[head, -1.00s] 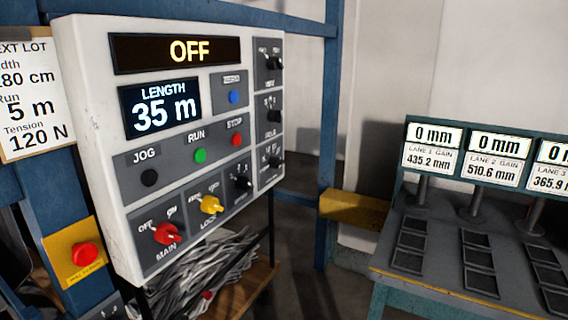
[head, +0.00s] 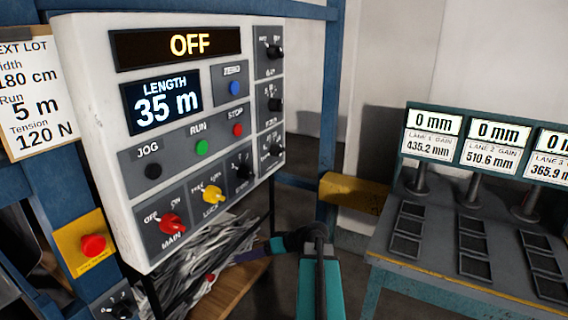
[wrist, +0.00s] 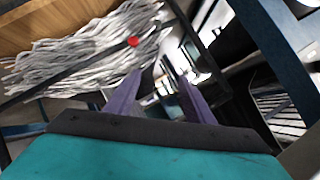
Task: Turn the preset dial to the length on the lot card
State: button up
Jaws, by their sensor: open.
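The lot card (head: 38,95) at the left edge of the head view reads 5 m for the run. Its left side is cut off, so a digit before the 5 could be hidden. The length display (head: 161,103) reads 35 m. Black dials (head: 274,104) line the right side of the white control box; their labels are too small to tell which is the preset. Another black dial (head: 121,308) is partly visible at the bottom left. My gripper (head: 268,248) is below and right of the box. In the wrist view its purple fingers (wrist: 161,75) are apart and empty.
The box also has a red main switch (head: 171,223), a yellow lock switch (head: 212,194) and push buttons. A red stop button (head: 93,245) is on the blue post. Tangled grey strips (head: 205,260) lie on a wooden shelf. A lane-gauge bench (head: 440,240) is at right.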

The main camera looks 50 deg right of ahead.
jog(key=s+d+r+n+t+h+p, duration=0.1)
jog(key=s+d+r+t, duration=0.15)
jog(key=d+r, duration=0.5)
jog(key=s+d+r+n+t+h, duration=0.15)
jog(key=s+d+r, duration=0.3)
jog(key=r, duration=0.65)
jog(key=n+t+p, duration=0.1)
jog(key=n+t, duration=0.1)
jog(key=t, duration=0.2)
send_near(282, 153)
jog(key=shift+m, duration=0.25)
jog(key=v, duration=0.4)
jog(key=shift+s+r, duration=0.25)
jog(key=shift+r, duration=0.15)
jog(key=shift+w, duration=0.1)
jog(key=p+x, duration=0.2)
jog(key=x, duration=0.4)
jog(key=p+x, duration=0.2)
jog(key=x, duration=0.4)
jog(key=shift+d+f, duration=0.15)
jog(key=shift+p+x, duration=0.3)
jog(key=shift+x, duration=0.55)
jog(key=shift+f, duration=0.15)
jog(key=c, duration=1.1)
